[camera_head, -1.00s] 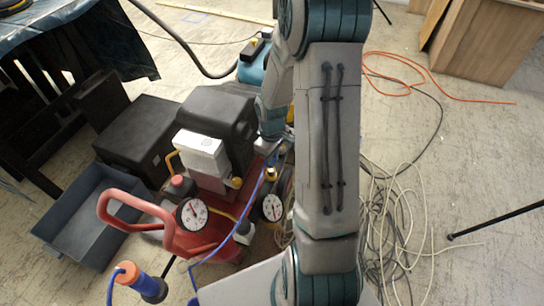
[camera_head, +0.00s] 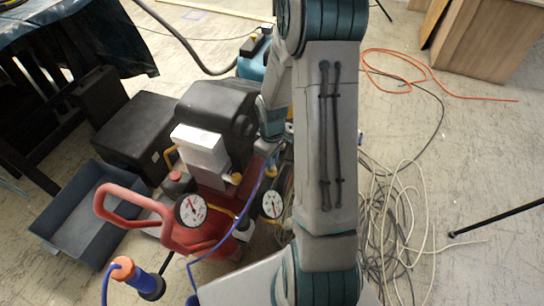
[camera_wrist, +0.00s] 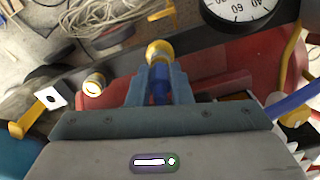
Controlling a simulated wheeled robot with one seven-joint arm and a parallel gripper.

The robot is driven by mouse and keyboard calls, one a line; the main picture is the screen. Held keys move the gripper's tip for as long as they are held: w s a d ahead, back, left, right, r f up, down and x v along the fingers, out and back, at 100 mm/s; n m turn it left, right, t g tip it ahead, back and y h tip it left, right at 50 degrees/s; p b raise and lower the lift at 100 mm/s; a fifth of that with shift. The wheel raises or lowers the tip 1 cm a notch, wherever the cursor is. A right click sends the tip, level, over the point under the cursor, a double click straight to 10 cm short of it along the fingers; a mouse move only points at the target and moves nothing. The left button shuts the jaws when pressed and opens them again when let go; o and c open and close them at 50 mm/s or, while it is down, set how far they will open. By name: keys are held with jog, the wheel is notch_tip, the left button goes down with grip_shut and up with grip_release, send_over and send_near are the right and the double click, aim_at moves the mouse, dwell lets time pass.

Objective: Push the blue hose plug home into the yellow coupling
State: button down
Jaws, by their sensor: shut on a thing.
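In the wrist view my gripper (camera_wrist: 157,88) is shut on the blue hose plug (camera_wrist: 160,84), with one finger on each side. The yellow coupling (camera_wrist: 159,51) lies directly ahead of the plug, in line with it. The plug's front end meets the coupling in the picture; I cannot tell how deep it sits. In the head view my arm covers most of the work spot. The blue hose (camera_head: 254,192) runs down from there beside the red compressor (camera_head: 205,235).
Another brass-yellow fitting (camera_wrist: 94,85) stands left of my gripper. A pressure gauge (camera_wrist: 240,8) is close at the upper right. The compressor's red handle (camera_head: 104,206) and a grey bin (camera_head: 60,245) are at left. Loose cables (camera_head: 395,215) lie on the floor at right.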

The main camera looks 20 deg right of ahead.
jog(key=shift+f, duration=0.4)
jog(key=c, duration=1.2)
grip_release()
jog(key=shift+c, duration=0.2)
jog(key=shift+r, duration=0.1)
jog(key=shift+r, duration=0.1)
notch_tip(320, 180, up, 14)
jog(key=p, duration=0.5)
jog(key=shift+f, duration=0.2)
